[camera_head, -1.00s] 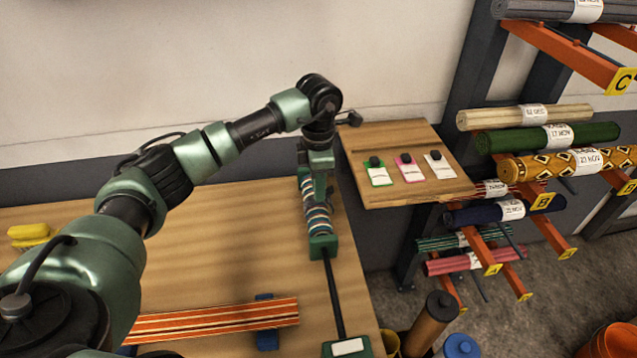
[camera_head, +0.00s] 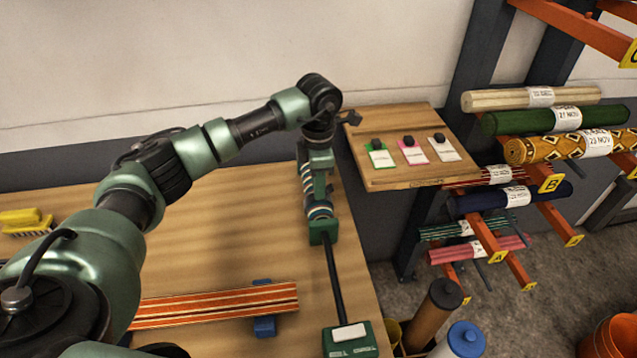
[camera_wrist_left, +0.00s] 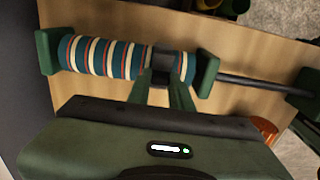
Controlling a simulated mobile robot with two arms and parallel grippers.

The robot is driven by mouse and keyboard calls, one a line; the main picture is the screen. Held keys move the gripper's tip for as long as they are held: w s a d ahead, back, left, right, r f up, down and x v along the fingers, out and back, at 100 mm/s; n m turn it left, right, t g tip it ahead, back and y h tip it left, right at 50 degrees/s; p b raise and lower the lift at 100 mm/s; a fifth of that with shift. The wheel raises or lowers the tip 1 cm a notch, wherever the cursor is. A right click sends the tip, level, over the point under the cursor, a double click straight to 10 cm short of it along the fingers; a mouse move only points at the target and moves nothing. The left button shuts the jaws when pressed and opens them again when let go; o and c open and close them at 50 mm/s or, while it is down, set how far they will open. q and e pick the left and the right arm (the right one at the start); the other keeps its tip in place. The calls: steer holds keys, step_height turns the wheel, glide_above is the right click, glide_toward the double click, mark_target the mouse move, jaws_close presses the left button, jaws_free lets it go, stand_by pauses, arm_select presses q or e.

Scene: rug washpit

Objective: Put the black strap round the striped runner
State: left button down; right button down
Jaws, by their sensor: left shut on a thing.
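A rolled runner with blue, cream and red stripes (camera_wrist_left: 100,56) lies between two green end blocks, and part of it shows below my gripper in the head view (camera_head: 319,210). The black strap (camera_wrist_left: 162,60) shows as a dark band across this roll, nearer its right end in the wrist view. My left gripper (camera_head: 321,197) is over the roll, its fingers shut on the strap at the roll's side. The strap's far side is hidden, so I cannot tell whether it goes all the way round. My right gripper is not in view.
A black rod (camera_head: 335,285) runs from the near end block to a labelled green block (camera_head: 349,338). An orange striped piece (camera_head: 215,303) lies on a blue support (camera_head: 264,326). A wooden shelf (camera_head: 405,180) with tags and a rack of rolled rugs (camera_head: 555,120) stand at right.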

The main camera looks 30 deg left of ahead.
arm_select(q)
steer(key=c, duration=1.2)
jaws_free()
step_height(320, 180, up, 7)
steer(key=shift+f+b, duration=0.2)
steer(key=shift+b, duration=0.8)
steer(key=shift+r, duration=0.6)
